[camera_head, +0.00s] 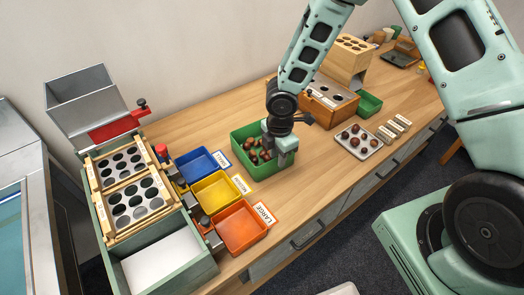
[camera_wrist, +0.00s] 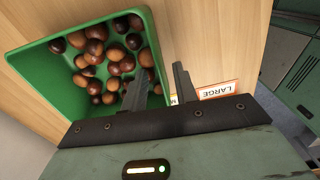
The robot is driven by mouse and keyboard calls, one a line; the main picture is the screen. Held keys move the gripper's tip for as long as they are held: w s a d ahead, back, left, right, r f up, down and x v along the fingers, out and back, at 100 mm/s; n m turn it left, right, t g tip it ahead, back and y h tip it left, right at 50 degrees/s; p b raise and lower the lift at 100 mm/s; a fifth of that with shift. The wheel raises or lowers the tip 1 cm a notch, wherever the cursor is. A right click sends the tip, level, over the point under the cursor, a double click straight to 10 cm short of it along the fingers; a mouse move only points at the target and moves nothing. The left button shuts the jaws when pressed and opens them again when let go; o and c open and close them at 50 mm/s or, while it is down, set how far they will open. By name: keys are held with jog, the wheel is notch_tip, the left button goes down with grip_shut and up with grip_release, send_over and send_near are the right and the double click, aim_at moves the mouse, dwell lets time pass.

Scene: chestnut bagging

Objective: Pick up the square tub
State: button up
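A green square tub (camera_head: 239,136) stands on the wooden bench, holding many brown chestnuts. It fills the upper left of the wrist view (camera_wrist: 30,82). My gripper (camera_head: 281,157) points down at the tub's right side. In the wrist view my gripper (camera_wrist: 160,76) is open, its two fingers apart. The left finger shows over the tub's inside and the right finger over the wood outside, with the tub's wall between them. Bare wood shows between the wall and the right finger. How deep the fingers reach is unclear.
Blue (camera_head: 199,166), yellow (camera_head: 215,193) and orange (camera_head: 241,229) bins stand left and front of the tub. A chestnut tray (camera_head: 360,142) and a smaller green tub (camera_head: 369,103) lie right. Bench between is clear.

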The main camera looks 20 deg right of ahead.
aim_at(276, 172)
notch_tip(276, 172, down, 5)
jog(key=shift+a+r, duration=0.1)
grip_shut()
dwell(1.5)
